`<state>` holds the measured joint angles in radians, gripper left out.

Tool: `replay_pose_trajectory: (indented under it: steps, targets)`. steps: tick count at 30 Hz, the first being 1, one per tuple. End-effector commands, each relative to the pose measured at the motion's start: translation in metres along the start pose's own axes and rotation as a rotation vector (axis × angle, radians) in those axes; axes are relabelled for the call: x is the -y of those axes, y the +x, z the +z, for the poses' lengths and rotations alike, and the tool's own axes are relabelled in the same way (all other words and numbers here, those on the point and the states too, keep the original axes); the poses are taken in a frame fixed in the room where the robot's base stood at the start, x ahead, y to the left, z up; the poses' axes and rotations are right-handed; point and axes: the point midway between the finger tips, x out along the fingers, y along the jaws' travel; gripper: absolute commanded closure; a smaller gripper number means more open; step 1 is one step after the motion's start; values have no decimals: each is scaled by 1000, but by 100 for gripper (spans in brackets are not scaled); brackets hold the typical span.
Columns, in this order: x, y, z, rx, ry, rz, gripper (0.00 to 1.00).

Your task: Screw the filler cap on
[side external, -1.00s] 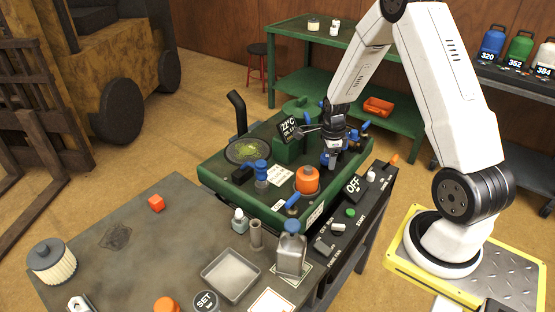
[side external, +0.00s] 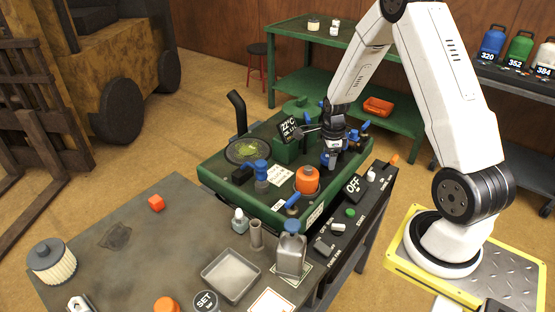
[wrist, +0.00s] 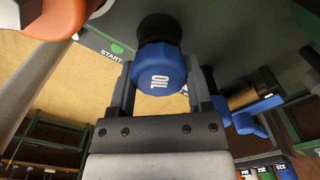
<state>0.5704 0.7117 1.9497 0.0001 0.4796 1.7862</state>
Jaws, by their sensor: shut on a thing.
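The blue filler cap (wrist: 160,80), marked OIL, lies between the two fingers of my gripper (wrist: 160,92) in the wrist view. My gripper is shut on it. The cap sits at a dark round neck (wrist: 156,28) on the green machine; I cannot tell how far it is screwed down. In the side view my gripper (side external: 334,162) points down at the back right part of the green machine (side external: 232,196), and the cap there is largely hidden by the fingers.
An orange cap (side external: 307,180), a blue-topped fitting (side external: 261,170) and a small display (side external: 289,128) stand on the machine near my gripper. A control panel (side external: 345,215) runs along its front right. A grey bench (side external: 180,225) with loose items is in front.

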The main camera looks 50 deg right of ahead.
Motion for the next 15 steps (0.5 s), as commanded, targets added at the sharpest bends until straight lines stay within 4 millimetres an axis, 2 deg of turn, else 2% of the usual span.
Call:
replay_pose_trajectory:
  steps: [11,12,15]
  targets:
    - [0,0,0,0,0,0,92]
    - [0,0,0,0,0,0,26]
    - [0,0,0,0,0,0,0]
